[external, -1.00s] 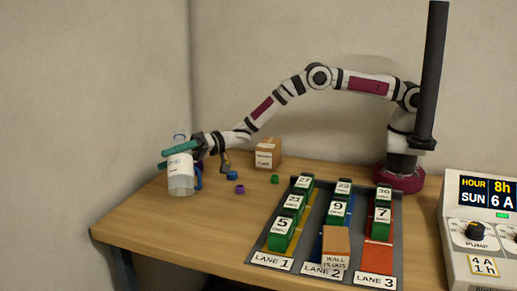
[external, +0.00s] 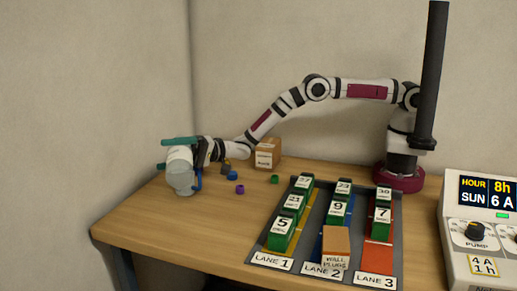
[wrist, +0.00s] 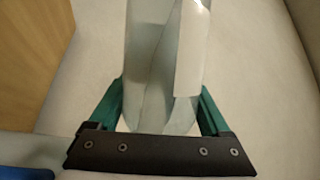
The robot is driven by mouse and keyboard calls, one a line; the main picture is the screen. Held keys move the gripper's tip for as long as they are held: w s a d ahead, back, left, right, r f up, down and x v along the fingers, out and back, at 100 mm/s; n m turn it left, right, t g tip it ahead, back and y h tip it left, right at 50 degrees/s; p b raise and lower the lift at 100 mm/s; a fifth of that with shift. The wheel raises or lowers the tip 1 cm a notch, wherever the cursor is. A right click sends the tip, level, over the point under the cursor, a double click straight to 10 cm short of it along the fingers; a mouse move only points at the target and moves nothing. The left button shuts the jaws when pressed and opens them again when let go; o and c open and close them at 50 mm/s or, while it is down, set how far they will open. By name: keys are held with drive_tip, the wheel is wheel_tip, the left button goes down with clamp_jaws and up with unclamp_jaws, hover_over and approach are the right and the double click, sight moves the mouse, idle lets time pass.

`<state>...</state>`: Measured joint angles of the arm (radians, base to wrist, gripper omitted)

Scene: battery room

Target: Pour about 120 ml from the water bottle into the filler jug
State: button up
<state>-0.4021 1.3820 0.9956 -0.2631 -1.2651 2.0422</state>
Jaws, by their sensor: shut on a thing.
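My gripper (external: 182,142) is at the left end of the table, with a teal finger showing. It is shut on the clear water bottle (external: 179,155), which has a white label and is strongly tilted. In the wrist view the bottle (wrist: 155,60) sits between both teal fingers (wrist: 160,105), with its label on the right side. Its mouth is out of view there. The clear filler jug (external: 182,183), with a blue handle (external: 198,179), appears directly below the bottle in the external view. Whether water is flowing, and the jug's level, I cannot tell.
A cardboard box (external: 267,154) stands behind small blue (external: 232,175), purple (external: 240,189) and green (external: 275,179) pieces. A dark lane tray (external: 318,222) holds several numbered green blocks and a box marked wall plugs (external: 336,245).

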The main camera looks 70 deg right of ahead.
sight(171, 161)
drive_tip(key=shift+d+r+m+t, duration=0.15)
drive_tip(key=shift+r+m+t, duration=0.35)
drive_tip(key=shift+r+m, duration=0.45)
idle(0.3)
drive_tip(key=shift+s+a+f+m, duration=0.1)
drive_tip(key=shift+s+a+m, duration=0.05)
drive_tip(key=shift+a+m, duration=0.1)
drive_tip(key=shift+s+a, duration=0.45)
drive_tip(key=shift+a, duration=0.1)
drive_tip(key=shift+f+m+t, duration=0.1)
drive_tip(key=shift+m+t, duration=0.3)
drive_tip(key=shift+m, duration=0.3)
idle(0.9)
drive_tip(key=n, duration=0.1)
drive_tip(key=a+f+n+g, duration=0.1)
drive_tip(key=n, duration=0.1)
drive_tip(key=f+n+g, duration=0.1)
drive_tip(key=n, duration=0.1)
drive_tip(key=shift+s+a+f, duration=0.2)
drive_tip(key=shift+s, duration=0.2)
drive_tip(key=shift+w+d+n+g+h, duration=0.15)
drive_tip(key=shift+n+g+h, duration=0.35)
drive_tip(key=shift+n, duration=0.5)
drive_tip(key=shift+r, duration=0.1)
